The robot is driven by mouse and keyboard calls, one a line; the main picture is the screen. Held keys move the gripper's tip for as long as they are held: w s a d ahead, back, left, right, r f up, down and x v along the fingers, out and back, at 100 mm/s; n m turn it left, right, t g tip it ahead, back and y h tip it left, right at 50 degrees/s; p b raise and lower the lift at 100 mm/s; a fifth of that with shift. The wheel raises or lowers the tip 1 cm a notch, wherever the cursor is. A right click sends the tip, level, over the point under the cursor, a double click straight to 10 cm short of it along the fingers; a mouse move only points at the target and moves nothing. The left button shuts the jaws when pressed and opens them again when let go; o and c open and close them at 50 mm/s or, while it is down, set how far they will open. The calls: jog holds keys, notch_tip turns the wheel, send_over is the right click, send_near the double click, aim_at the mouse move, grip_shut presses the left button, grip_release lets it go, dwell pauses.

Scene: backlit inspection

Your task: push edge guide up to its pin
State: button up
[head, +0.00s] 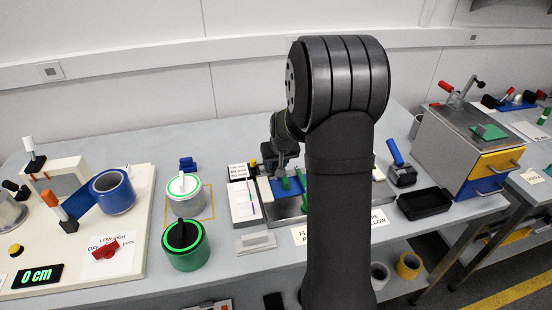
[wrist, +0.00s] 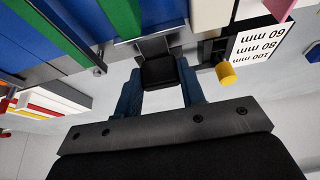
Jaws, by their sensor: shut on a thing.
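My gripper (wrist: 162,80) has its two blue fingers on either side of a black block (wrist: 164,74) and is shut on it. The block joins a grey metal piece that I take as the edge guide (wrist: 150,43). A yellow knob (wrist: 226,73), perhaps the pin, stands right of the fingers, apart from them, by a card reading 60, 80 and 100 mm (wrist: 258,52). The pin's tip cannot be made out. In the head view my gripper (head: 284,162) is over the fixture, beside the yellow knob (head: 253,163); my arm hides much of the fixture.
Blue and green strips (wrist: 62,30) lie close on the left in the wrist view. A black tray (head: 425,203) and a blue-handled tool (head: 396,155) are right of my arm. A green-ringed can (head: 185,258) stands left. Some grey bench is free in front of the fixture.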

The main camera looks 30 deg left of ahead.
jog(key=o, duration=1)
jog(key=shift+r, duration=0.15)
jog(key=v, duration=1.7)
jog(key=x, duration=1.7)
